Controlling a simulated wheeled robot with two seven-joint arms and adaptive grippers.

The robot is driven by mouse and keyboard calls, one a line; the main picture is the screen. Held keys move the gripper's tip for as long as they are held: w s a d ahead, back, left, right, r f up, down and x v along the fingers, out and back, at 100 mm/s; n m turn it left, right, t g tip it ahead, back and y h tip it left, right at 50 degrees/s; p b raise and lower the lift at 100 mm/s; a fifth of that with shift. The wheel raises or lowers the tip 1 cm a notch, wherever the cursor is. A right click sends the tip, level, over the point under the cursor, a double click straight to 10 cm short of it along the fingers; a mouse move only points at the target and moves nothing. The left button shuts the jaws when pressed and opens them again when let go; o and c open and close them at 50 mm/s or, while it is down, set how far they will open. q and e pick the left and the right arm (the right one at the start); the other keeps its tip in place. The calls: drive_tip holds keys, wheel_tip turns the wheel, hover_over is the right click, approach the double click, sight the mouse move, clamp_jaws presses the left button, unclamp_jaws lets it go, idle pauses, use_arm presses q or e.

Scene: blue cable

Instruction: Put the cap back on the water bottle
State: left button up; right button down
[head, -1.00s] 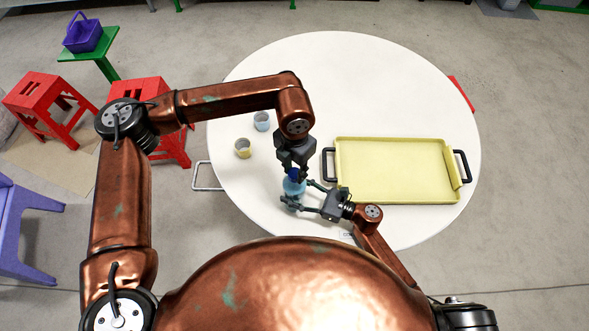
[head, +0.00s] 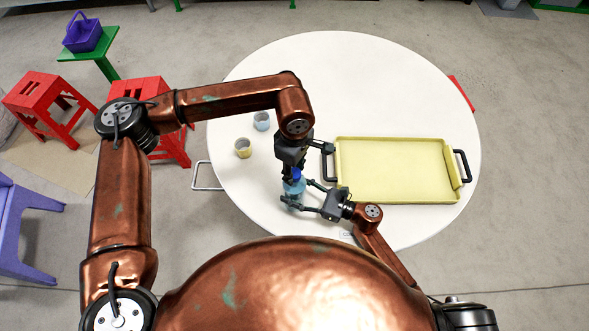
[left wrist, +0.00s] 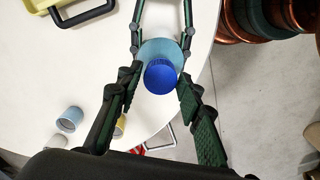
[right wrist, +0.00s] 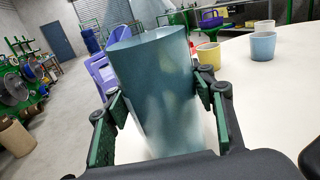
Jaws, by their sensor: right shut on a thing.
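The light blue water bottle (head: 293,188) stands near the front left edge of the round white table. The dark blue cap (head: 297,173) is at its top; it also shows over the bottle in the left wrist view (left wrist: 161,76). I cannot tell if it is fully seated. My left gripper (left wrist: 158,85) is open above the bottle, with a finger on either side of the cap and small gaps. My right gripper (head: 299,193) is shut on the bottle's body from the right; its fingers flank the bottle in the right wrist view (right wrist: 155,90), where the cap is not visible.
A yellow tray (head: 395,196) with black handles lies to the right on the table (head: 350,70). A light blue cup (head: 262,121) and a yellow cup (head: 243,148) stand to the left. The far part of the table is clear.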

use_arm(q)
drive_tip(key=shift+o, duration=1.1)
drive_tip(key=shift+r, duration=2.3)
drive_tip(key=shift+c, duration=0.4)
drive_tip(key=n, duration=0.1)
drive_tip(key=r+n, duration=0.1)
drive_tip(key=n, duration=0.3)
drive_tip(key=shift+d+r, duration=0.1)
drive_tip(key=shift+r, duration=0.2)
drive_tip(key=n, duration=0.2)
drive_tip(key=r+n, duration=0.1)
drive_tip(key=n, duration=0.3)
drive_tip(key=shift+r, duration=0.4)
